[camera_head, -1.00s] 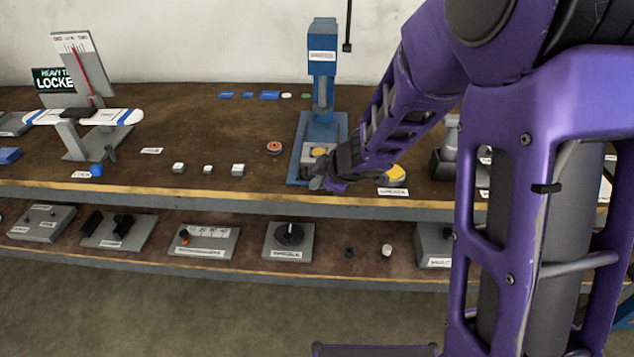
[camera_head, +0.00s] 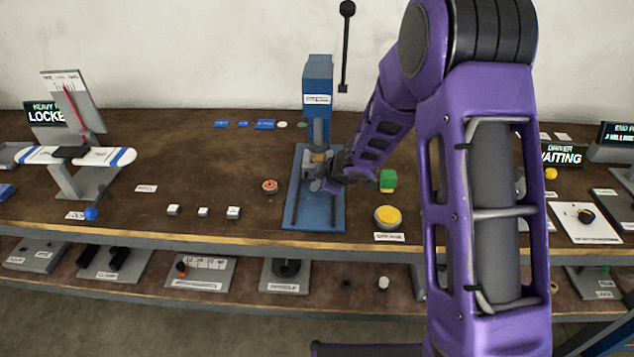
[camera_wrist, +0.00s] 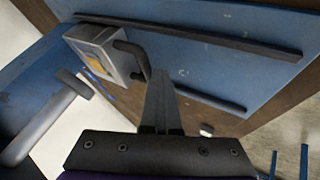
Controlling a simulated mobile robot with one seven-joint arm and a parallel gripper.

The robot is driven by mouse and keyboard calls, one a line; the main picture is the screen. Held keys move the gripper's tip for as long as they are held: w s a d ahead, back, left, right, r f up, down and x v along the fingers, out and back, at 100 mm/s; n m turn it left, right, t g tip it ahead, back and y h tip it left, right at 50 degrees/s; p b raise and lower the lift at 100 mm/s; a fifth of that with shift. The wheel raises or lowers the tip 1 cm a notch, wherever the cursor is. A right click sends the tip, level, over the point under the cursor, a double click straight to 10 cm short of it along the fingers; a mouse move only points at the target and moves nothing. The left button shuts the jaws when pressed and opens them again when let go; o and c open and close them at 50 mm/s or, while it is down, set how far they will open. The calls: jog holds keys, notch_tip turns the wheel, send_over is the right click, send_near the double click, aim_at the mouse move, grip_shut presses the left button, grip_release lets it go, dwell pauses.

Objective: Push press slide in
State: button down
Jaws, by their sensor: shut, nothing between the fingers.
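The blue press (camera_head: 318,90) stands on the upper bench, with its blue base plate (camera_head: 320,212) in front. The grey slide block (camera_head: 309,160) sits at the back of the base, beneath the ram. In the wrist view the slide block (camera_wrist: 96,42) carries a yellowish disc and a black handle (camera_wrist: 133,58), near two dark rails (camera_wrist: 215,40). My gripper (camera_head: 322,183) is shut and empty at the block's front. In the wrist view my fingers (camera_wrist: 158,80) are right by the handle; I cannot tell whether they touch. The gripper partly hides the block in the head view.
A yellow button (camera_head: 388,217) and a green block (camera_head: 388,180) lie right of the base. An orange-ringed disc (camera_head: 269,186) and small white blocks (camera_head: 203,211) lie left. A black lever (camera_head: 346,45) rises behind the press. The base's front part is clear.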

jog(key=shift+w+r, duration=0.2)
jog(key=shift+w, duration=0.05)
jog(key=shift+d+r, duration=0.2)
jog(key=shift+r, duration=0.2)
jog(key=s+p+v, duration=0.1)
jog(key=v, duration=1.5)
jog(key=shift+p, duration=0.35)
